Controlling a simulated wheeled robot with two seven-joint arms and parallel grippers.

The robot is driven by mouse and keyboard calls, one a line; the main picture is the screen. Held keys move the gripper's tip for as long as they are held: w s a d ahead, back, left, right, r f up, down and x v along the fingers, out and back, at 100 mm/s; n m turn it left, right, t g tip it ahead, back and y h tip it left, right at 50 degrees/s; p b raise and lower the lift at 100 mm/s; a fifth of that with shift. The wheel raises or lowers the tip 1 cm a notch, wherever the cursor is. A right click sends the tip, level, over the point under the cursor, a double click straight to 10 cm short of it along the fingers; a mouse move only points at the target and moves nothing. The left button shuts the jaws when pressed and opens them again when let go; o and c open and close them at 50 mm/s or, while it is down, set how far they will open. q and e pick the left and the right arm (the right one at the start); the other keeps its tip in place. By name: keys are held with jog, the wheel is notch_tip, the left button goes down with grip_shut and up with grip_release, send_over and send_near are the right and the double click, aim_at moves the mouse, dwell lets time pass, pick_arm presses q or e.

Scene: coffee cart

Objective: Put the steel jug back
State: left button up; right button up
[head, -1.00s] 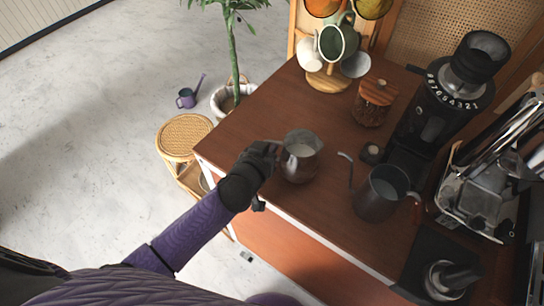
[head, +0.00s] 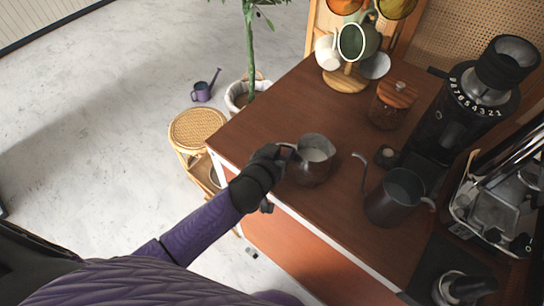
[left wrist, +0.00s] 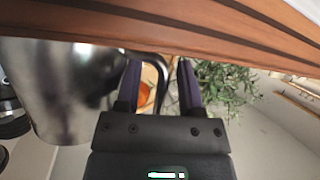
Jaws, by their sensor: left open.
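The steel jug (head: 314,172), with pale milk-like liquid in it, stands upright on the brown cart top near its front left edge. Its handle points left toward my left gripper. My left gripper (head: 280,160) is at the handle, partly hidden by its own hand. In the left wrist view the jug (left wrist: 60,90) fills the left side, and its dark handle (left wrist: 160,75) runs between the two spread fingers of my left gripper (left wrist: 158,85). The fingers are open around the handle, not closed on it. My right gripper is not in view.
A gooseneck kettle (head: 392,205) stands right of the jug, with a black grinder (head: 445,130) behind it. A wood-lidded jar (head: 390,108) and a mug tree (head: 345,80) stand at the back. The cart top behind the jug is clear. A stool (head: 197,128) stands left.

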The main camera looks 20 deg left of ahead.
pick_arm(q)
jog(key=p+v, duration=0.2)
jog(key=v, duration=0.9)
jog(key=s+a+f+m+g, duration=0.1)
jog(key=s+f+g, duration=0.25)
jog(key=f, duration=0.35)
jog(key=s+a+f+g+y, duration=0.1)
jog(key=s+a+f+g, duration=0.1)
jog(key=s+f, duration=0.45)
jog(key=s+a+f+m+g, duration=0.1)
jog(key=s+f+g, duration=0.15)
jog(key=f, duration=0.55)
jog(key=s+f+g, duration=0.2)
jog(key=s+f, duration=0.1)
jog(key=s, duration=0.5)
jog(key=s+a+f+g, duration=0.1)
jog(key=s+f+g, duration=0.1)
jog(key=s+f, duration=0.2)
jog(key=s, duration=0.3)
jog(key=shift+s+f+m+g+y, duration=0.2)
jog(key=shift+s+m+g+y, duration=0.1)
jog(key=shift+s+y, duration=0.1)
jog(key=shift+w, duration=0.15)
